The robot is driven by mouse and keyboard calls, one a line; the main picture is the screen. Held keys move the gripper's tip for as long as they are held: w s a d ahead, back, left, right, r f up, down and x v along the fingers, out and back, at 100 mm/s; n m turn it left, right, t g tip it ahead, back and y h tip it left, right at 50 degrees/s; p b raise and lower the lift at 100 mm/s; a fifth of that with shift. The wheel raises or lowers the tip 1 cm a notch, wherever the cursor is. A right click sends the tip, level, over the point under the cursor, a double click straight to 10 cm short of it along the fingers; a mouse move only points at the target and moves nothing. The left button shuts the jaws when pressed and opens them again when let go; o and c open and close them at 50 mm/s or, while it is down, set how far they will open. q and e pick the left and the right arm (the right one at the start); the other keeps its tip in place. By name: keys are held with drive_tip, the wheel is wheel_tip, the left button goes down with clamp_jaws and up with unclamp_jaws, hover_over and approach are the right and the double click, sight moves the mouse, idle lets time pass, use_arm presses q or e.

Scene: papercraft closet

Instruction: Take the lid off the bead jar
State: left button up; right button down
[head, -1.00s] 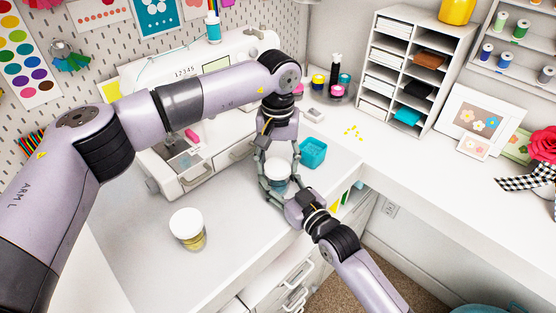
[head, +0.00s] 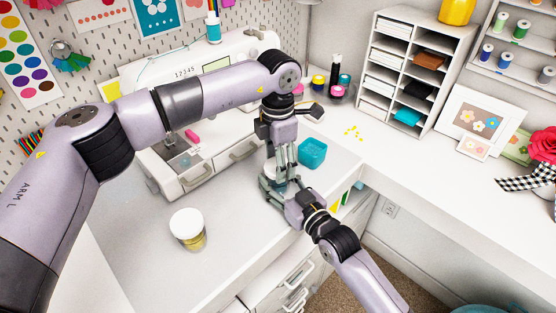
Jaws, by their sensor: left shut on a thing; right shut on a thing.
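A small jar stands on the white desk, mostly hidden between my two grippers; part of its white lid (head: 270,171) shows. My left gripper (head: 281,165) comes down from above, its fingers shut around the lid. My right gripper (head: 278,188) reaches in from the lower right, its fingers shut around the jar's body below the lid. I cannot tell whether there is a gap between lid and jar. A second jar (head: 187,229), with a white lid and yellowish contents, stands apart on the desk at the lower left.
A teal open box (head: 312,152) stands close to the right of my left gripper. A white sewing machine (head: 195,150) stands behind on the left. Yellow bits (head: 354,132) lie near the shelf unit (head: 405,75). The desk's front edge and drawers are close to my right arm.

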use_arm(q)
drive_tip(key=n, duration=1.2)
drive_tip(key=shift+n, duration=0.3)
drive_tip(key=n, duration=1.3)
drive_tip(key=shift+w, duration=0.1)
drive_tip(key=shift+r, duration=0.25)
drive_tip(key=shift+r, duration=0.95)
